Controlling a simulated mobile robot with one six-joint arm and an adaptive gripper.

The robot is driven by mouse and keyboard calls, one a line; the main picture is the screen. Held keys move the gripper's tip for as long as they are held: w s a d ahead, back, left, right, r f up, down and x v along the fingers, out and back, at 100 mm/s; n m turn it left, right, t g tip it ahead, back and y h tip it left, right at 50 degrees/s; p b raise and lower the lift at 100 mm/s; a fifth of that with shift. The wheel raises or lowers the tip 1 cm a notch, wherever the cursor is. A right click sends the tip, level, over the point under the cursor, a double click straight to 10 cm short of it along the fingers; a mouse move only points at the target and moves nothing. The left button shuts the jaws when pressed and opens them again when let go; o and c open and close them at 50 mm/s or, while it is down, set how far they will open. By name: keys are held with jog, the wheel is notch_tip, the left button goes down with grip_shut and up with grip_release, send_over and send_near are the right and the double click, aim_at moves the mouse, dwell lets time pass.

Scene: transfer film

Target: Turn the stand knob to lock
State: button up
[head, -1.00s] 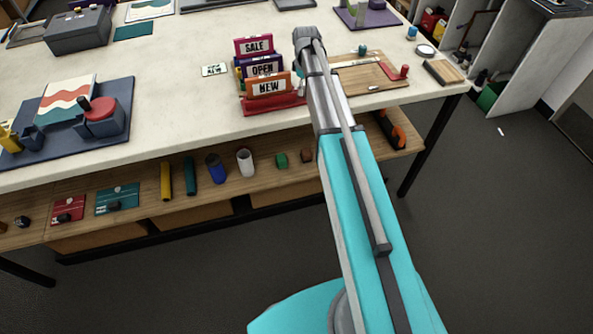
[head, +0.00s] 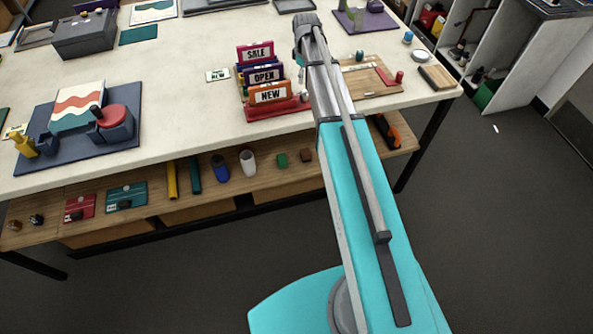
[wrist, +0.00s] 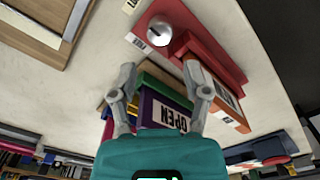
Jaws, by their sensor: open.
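The red stand (head: 278,112) sits near the table's front edge and carries SALE, OPEN and NEW signs (head: 270,93) in a row. In the wrist view, a round silver knob (wrist: 158,33) shows on the red base (wrist: 205,50) of the stand. My gripper (wrist: 158,68) is open and empty, its two fingers spread over the row of signs. The knob appears beyond the fingertips, between their lines, and apart from them.
A wooden board (head: 368,80) with a red piece lies right of my arm. A small NEW card (head: 217,75) lies left of the stand. A blue tray with a red round part (head: 112,116) stands at the left. A lower shelf (head: 225,185) holds several small items.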

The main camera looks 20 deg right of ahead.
aim_at(304, 93)
jog(key=shift+r+p, duration=2.15)
jog(key=shift+r, duration=0.35)
jog(key=s+a+f+m+b, duration=0.3)
jog(key=s+f+b, duration=0.5)
jog(key=s+a+f+m+b, duration=0.3)
jog(key=s+a+f+b, duration=0.1)
jog(key=s+f+b, duration=0.4)
jog(key=s+a+f+m+b, duration=0.3)
jog(key=s+f+b, duration=0.6)
jog(key=s, duration=0.1)
jog(key=shift+a, duration=0.25)
notch_tip(304, 93, up, 8)
jog(key=p, duration=0.8)
jog(key=shift+r, duration=0.15)
